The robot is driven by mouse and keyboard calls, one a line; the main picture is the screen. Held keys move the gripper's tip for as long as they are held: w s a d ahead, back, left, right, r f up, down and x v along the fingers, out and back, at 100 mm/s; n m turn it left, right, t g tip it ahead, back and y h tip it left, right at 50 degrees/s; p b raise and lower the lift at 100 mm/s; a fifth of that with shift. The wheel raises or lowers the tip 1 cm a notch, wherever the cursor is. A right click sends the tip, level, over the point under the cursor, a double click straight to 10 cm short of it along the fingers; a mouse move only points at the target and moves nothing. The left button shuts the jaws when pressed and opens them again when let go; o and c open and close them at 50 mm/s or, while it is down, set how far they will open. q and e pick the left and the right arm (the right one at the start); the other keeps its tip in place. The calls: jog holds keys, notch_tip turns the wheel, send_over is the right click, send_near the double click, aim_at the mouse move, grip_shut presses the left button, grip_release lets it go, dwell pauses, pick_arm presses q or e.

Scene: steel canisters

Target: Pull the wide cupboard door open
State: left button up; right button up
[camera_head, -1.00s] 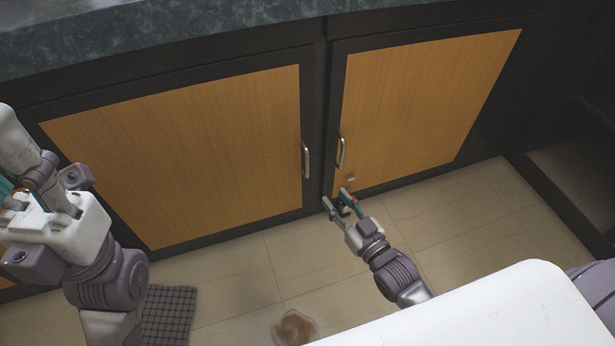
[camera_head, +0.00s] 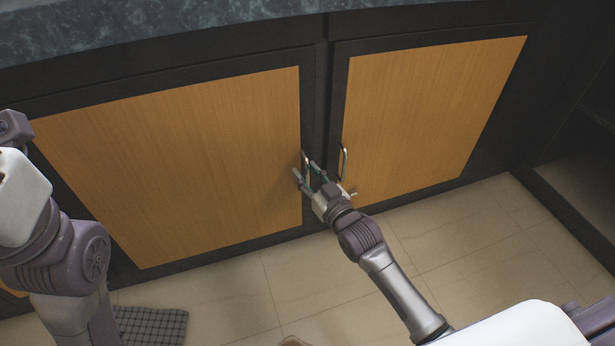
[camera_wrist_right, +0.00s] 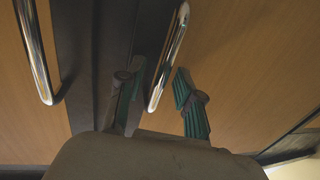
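The wide cupboard door (camera_head: 180,160) is the left one, with a wood panel in a dark frame. It is shut. Its upright steel handle (camera_head: 305,158) is near its right edge. My right gripper (camera_head: 306,169) is at this handle, fingers apart, one on each side of it; its lower part is partly hidden. In the right wrist view the open fingers (camera_wrist_right: 158,90) stand either side of a shiny bar handle (camera_wrist_right: 170,55); contact cannot be made out. My left arm is at the left edge, and its fingers are out of view.
A narrower shut door (camera_head: 430,110) with its own handle (camera_head: 344,160) is just right of my right gripper. A stone countertop (camera_head: 180,30) overhangs above. A checked mat (camera_head: 150,325) lies on the tiled floor (camera_head: 240,290), which is otherwise mostly clear.

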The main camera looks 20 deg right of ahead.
grip_shut()
dwell(0.4)
